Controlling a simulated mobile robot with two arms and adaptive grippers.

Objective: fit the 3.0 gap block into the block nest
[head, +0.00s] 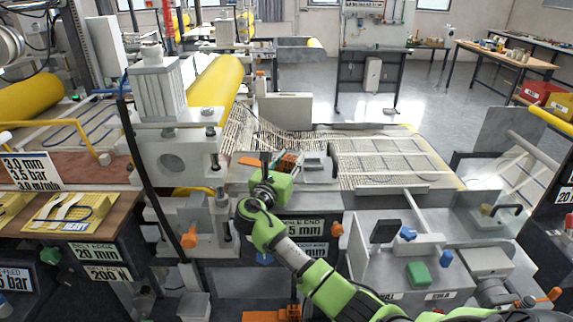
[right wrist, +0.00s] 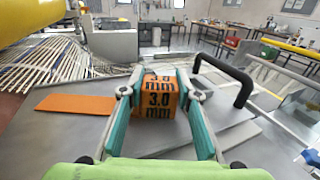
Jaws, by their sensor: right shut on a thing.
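The 3.0 gap block (right wrist: 158,97) is an orange block with black "3.0 mm" lettering. My right gripper (right wrist: 160,88) is shut on it, with one teal-lined finger on each side. In the head view the orange block (head: 289,161) shows small, at the tip of my right gripper (head: 283,168), above the grey machine top. Whether the block touches the surface below is unclear. I cannot pick out the block nest with certainty; the gripper and block hide part of the surface. My left gripper is not in view.
A flat orange plate (right wrist: 75,104) lies on the grey top, left of the gripper. A black handle (right wrist: 226,82) stands close to the right finger. A yellow roller (head: 216,83) and the mesh (head: 385,158) lie beyond. A green block (head: 418,273) is on the right-hand bench.

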